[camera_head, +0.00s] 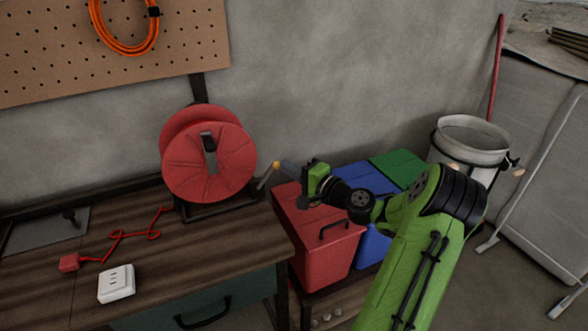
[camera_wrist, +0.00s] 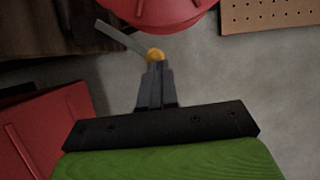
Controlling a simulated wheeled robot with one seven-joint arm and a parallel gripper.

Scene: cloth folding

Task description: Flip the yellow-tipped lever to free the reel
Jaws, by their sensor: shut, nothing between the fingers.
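The red reel (camera_head: 208,160) stands upright in a dark stand at the right end of the workbench. Its lower edge also shows at the top of the wrist view (camera_wrist: 155,12). A grey lever (camera_head: 266,178) slants up from beside the stand to a yellow tip (camera_head: 277,164). In the wrist view the lever (camera_wrist: 118,38) runs from upper left to its yellow tip (camera_wrist: 155,55). My gripper (camera_wrist: 155,68) is shut and empty, with its fingertips right at the yellow tip. I cannot tell whether they touch. In the head view my gripper (camera_head: 284,166) reaches in from the right.
A red cord (camera_head: 120,236) runs across the workbench (camera_head: 190,260) from the reel to a red plug (camera_head: 69,263), near a white socket block (camera_head: 116,284). Red (camera_head: 318,250), blue (camera_head: 365,182) and green (camera_head: 398,165) bins stand under my arm. A pegboard (camera_head: 100,60) hangs behind.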

